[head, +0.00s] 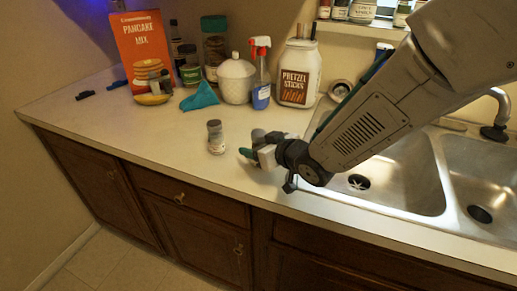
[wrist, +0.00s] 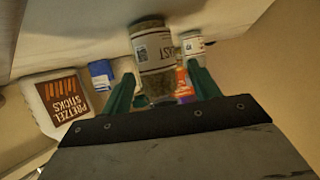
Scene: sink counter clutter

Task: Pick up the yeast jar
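The yeast jar (wrist: 155,62) is a clear jar with brown contents and a pale label, partly readable as "YEAST" and upside down in the wrist view. It stands on the counter, between or just beyond the two green fingers of my gripper (wrist: 162,82). Gaps show between the jar and both fingers, so the gripper is open. In the head view my gripper (head: 250,152) is low over the counter near the sink's left edge. A grey-topped jar (head: 258,136) shows there, partly hidden behind the gripper; it appears to be the yeast jar.
Another small jar (head: 215,137) stands left of my gripper. A pretzel sticks jar (head: 297,76), spray bottle (head: 261,80), white lidded pot (head: 236,80), teal cloth (head: 200,97) and pancake mix box (head: 142,48) stand behind. The sink (head: 395,180) is right; the front-left counter is clear.

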